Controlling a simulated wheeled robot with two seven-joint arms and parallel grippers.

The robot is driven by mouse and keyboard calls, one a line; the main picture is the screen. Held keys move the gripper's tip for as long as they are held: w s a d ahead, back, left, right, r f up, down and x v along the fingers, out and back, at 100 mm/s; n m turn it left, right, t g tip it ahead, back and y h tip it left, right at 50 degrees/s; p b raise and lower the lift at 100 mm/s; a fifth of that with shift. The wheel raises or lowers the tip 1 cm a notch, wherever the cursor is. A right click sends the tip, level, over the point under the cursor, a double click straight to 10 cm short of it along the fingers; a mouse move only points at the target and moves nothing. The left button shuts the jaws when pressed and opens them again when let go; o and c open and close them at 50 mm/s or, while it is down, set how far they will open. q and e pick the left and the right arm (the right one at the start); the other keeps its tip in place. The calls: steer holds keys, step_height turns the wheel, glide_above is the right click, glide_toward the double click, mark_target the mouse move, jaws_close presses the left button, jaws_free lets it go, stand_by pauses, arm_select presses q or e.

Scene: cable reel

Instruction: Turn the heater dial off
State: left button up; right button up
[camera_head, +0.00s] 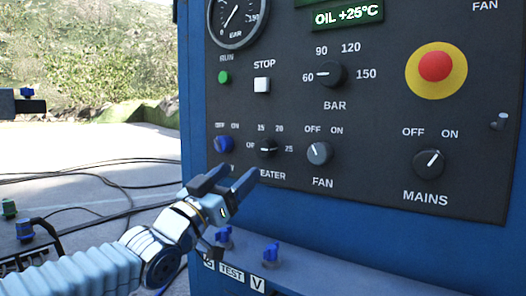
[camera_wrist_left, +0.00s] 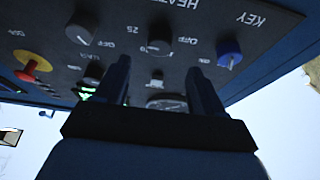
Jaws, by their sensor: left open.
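The heater dial (camera_head: 267,147) is a small black knob with a white mark on the dark control panel, between OFF and 25. Its mark looks roughly level and seems to point right, towards 25. My left gripper (camera_head: 234,178) is open and empty, below and a little left of the dial, and partly covers the HEATER label. In the left wrist view, which is upside down, the dial (camera_wrist_left: 160,41) shows beyond and between the open fingers (camera_wrist_left: 160,72), with a gap and no contact. My right gripper is not in view.
The blue key switch (camera_head: 223,144) is left of the dial and the fan knob (camera_head: 319,152) right of it. The mains knob (camera_head: 429,163) and red emergency button (camera_head: 434,67) are farther right. Blue valve handles (camera_head: 271,253) stick out below. Cables (camera_head: 95,190) lie on the ground.

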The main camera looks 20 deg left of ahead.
mark_target(261, 152)
arm_select(q)
steer(key=p+x, duration=0.1)
steer(key=x, duration=0.8)
steer(key=shift+w+d+r+p, duration=0.1)
steer(key=shift+w+r+p, duration=0.05)
steer(key=shift+w+p, duration=0.2)
